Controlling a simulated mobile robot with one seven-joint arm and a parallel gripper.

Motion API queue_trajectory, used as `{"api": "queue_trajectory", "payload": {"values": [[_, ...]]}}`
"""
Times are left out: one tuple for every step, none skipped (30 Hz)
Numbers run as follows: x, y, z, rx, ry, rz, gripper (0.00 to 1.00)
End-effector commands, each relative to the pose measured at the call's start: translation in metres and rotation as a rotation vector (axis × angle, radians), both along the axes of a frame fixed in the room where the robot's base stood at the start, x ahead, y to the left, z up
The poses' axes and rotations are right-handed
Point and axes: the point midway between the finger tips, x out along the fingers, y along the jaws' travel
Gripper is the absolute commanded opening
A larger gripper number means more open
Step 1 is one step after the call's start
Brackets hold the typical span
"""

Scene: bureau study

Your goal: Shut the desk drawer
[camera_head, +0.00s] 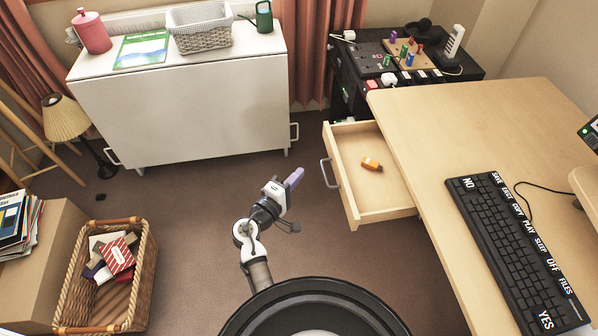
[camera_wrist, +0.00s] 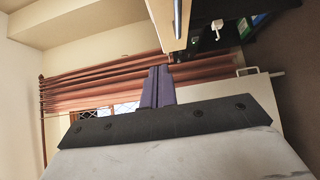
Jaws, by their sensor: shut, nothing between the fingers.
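The desk drawer (camera_head: 383,214) of light wood stands pulled out from the left side of the wooden desk (camera_head: 470,100). A small orange bottle-like item (camera_head: 372,164) lies inside it. The drawer's metal handle (camera_head: 326,172) is on its left front face. My gripper (camera_head: 295,177) is shut and empty, in the air to the left of the handle and apart from it. In the wrist view its purple fingers (camera_wrist: 158,87) are together. A pale wooden edge (camera_wrist: 176,18), which may be the drawer, shows at the top of that view.
A long keyboard (camera_head: 515,250) lies on the desk. A white cabinet (camera_head: 190,100) stands at the back left, a dark unit (camera_head: 345,85) behind the desk. A wicker basket (camera_head: 145,275) is at the lower left. Carpet (camera_head: 190,205) around my arm is clear.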

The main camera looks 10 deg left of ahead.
Motion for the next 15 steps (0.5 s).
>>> {"api": "queue_trajectory", "payload": {"values": [[0.010, -0.006, 0.004, 0.000, -0.001, -0.004, 0.00], [0.016, -0.008, 0.004, 0.000, -0.001, -0.003, 0.00], [0.024, -0.013, 0.004, 0.002, -0.001, -0.004, 0.00], [0.030, -0.015, 0.004, 0.002, -0.001, -0.002, 0.00], [0.036, -0.018, 0.004, 0.002, -0.001, -0.003, 0.00], [0.044, -0.022, 0.004, 0.002, -0.001, -0.002, 0.00], [0.050, -0.025, 0.004, 0.003, 0.000, -0.002, 0.00], [0.056, -0.028, 0.004, 0.003, -0.001, -0.001, 0.00], [0.063, -0.032, 0.004, 0.003, 0.000, -0.002, 0.00], [0.068, -0.034, 0.004, 0.004, -0.002, -0.001, 0.00], [0.069, -0.039, 0.004, 0.003, 0.001, -0.001, 0.00], [0.070, -0.046, 0.004, 0.001, 0.002, -0.001, 0.00], [0.071, -0.050, 0.004, 0.002, 0.001, -0.001, 0.00], [0.072, -0.054, 0.003, 0.003, 0.001, -0.001, 0.00], [0.074, -0.058, 0.003, 0.003, 0.000, 0.000, 0.00]]}}
